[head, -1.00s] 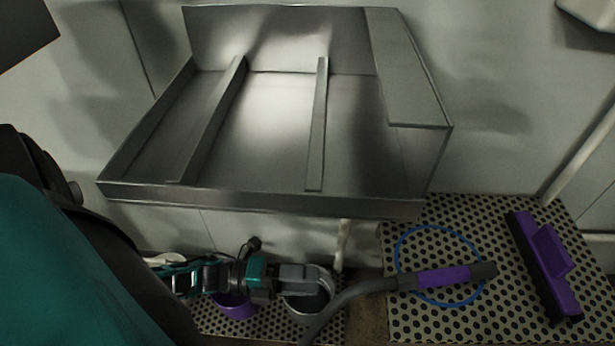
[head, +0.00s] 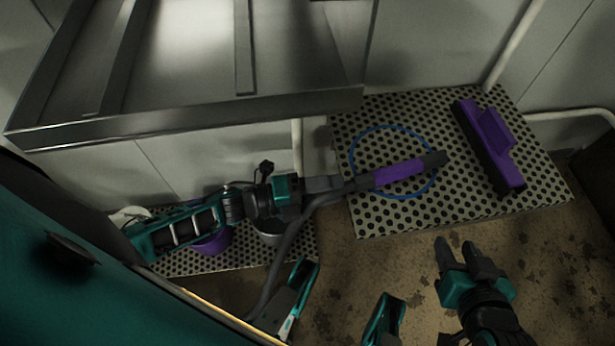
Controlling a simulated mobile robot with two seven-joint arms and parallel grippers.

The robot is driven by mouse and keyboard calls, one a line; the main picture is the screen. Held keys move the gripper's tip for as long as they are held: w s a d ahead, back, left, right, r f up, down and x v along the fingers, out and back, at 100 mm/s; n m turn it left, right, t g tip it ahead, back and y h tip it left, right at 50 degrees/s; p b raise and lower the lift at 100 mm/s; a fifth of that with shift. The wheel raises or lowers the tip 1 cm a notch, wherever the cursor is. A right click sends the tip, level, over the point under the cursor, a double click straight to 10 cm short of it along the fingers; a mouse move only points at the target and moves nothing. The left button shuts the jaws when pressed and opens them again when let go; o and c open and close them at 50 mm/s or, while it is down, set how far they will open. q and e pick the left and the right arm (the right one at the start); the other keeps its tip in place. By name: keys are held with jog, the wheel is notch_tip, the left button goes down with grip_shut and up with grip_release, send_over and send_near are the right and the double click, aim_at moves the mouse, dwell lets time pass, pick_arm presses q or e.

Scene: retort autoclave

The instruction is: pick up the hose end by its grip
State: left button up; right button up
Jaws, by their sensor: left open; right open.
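The hose end has a purple grip (head: 400,173) and a dark nozzle (head: 434,160). It lies over a perforated platform (head: 385,218), across a blue ring (head: 358,147). Its grey hose (head: 283,250) runs left and down to the floor. My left gripper (head: 343,184) is open, just left of the purple grip, over or beside the hose's start. Its fingertips are small and dark here, and I cannot tell whether they touch the hose. My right gripper (head: 456,250) is open and empty, over the floor below the platform, apart from the hose end.
A purple squeegee-like tool (head: 492,150) lies on the platform's right side. A steel sink-like basin (head: 190,75) overhangs at upper left. A purple bucket (head: 212,243) and a grey bucket (head: 270,238) stand beneath my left arm. The brown floor (head: 520,235) is open at lower right.

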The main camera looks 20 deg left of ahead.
pick_arm(q)
jog(key=shift+w+d, duration=0.15)
jog(key=shift+d, duration=0.1)
grip_shut()
dwell(0.5)
